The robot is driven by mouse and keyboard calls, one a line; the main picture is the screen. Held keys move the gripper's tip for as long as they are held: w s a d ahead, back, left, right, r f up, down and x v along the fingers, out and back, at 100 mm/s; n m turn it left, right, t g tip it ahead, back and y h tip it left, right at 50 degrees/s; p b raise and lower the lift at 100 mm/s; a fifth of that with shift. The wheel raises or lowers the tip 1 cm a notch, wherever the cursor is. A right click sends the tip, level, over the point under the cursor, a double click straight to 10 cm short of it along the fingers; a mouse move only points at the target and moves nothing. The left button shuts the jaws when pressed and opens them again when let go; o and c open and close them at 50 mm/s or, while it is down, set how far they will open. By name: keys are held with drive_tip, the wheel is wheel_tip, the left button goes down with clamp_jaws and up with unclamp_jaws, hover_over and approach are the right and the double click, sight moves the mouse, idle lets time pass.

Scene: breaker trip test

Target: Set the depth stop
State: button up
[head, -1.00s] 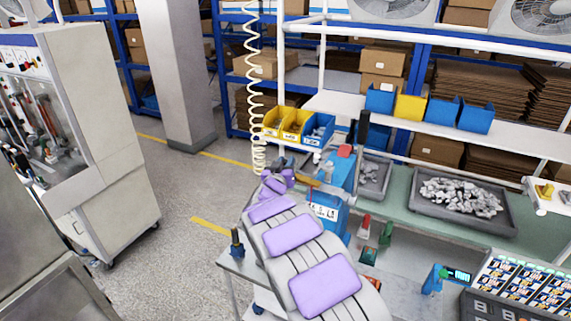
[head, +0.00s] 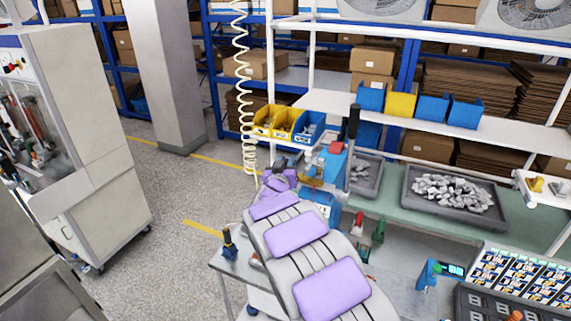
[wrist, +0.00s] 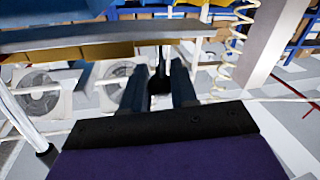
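A blue bench press (head: 328,165) with a red block on top and an upright black lever (head: 353,122) stands at the bench's left end. My purple-padded arm reaches up to it. In the head view my gripper's fingers are hard to make out beside the press. In the wrist view my gripper (wrist: 159,76) has two dark fingers apart, with a black rod and round dark knob (wrist: 160,84) seen between them. I cannot tell whether the fingers touch it. I cannot pick out the depth stop for sure; my arm hides part of the press.
Yellow and blue bins (head: 288,122) stand behind the press. A coiled hose (head: 244,90) hangs to its left. Trays of grey parts (head: 505,222) and red and green tools (head: 378,232) are to the right. A small side table (head: 238,265) is at left, with open floor beyond.

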drive_tip(key=o, duration=0.4)
drive_tip(key=shift+a, duration=0.35)
drive_tip(key=shift+d, duration=0.15)
drive_tip(key=shift+s, duration=0.3)
drive_tip(key=s+a+b, duration=0.2)
drive_tip(key=s+a, duration=0.1)
drive_tip(key=s, duration=1.3)
drive_tip(key=shift+s+b, duration=0.3)
drive_tip(key=shift+b, duration=0.05)
drive_tip(key=shift+f, duration=0.1)
